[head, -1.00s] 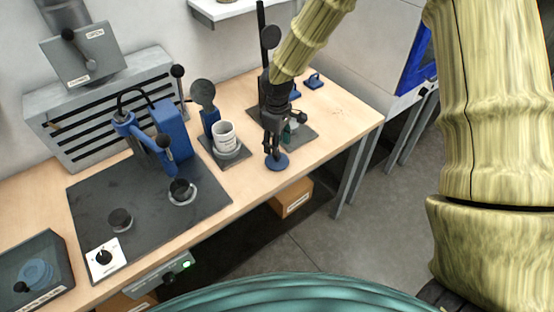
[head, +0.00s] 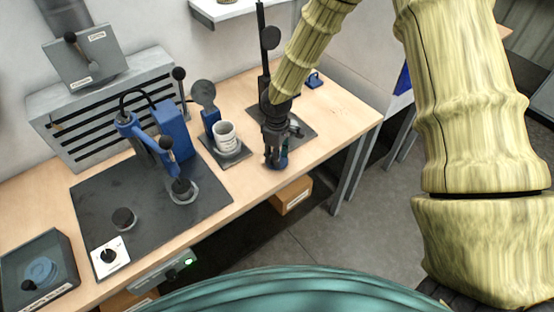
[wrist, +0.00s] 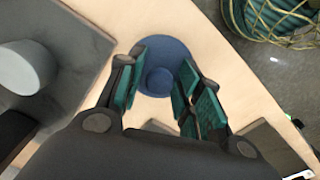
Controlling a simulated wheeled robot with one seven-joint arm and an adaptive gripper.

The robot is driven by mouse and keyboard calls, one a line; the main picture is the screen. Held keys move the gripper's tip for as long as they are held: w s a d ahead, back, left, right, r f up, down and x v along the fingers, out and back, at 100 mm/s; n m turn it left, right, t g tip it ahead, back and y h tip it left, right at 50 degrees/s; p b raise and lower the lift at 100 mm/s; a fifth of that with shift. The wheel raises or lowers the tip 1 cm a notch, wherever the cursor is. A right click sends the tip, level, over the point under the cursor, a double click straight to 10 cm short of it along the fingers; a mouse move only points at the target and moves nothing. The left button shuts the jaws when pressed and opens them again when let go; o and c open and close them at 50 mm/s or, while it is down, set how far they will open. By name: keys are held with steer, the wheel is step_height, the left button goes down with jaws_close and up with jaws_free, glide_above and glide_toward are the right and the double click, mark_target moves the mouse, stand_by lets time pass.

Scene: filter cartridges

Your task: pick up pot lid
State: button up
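The pot lid is a round blue disc (wrist: 172,50) with a darker blue knob (wrist: 159,80) at its middle. It lies flat on the wooden table near the front edge. In the head view only a sliver of the lid (head: 284,163) shows, the rest being hidden by my fingers. My gripper (head: 276,162) is right over the lid, pointing down. In the wrist view my gripper (wrist: 161,90) is open, with teal-padded fingers on either side of the knob and a gap on both sides. I cannot tell the exact height of the fingertips.
A white mug (head: 224,135) stands on a dark plate left of my gripper. A blue press (head: 170,130) stands further left on a black mat. A blue handled piece (head: 314,80) lies at the back. The table's right end is clear.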

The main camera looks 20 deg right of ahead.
steer(key=c, duration=0.4)
steer(key=shift+c, duration=0.2)
steer(key=shift+r, duration=0.1)
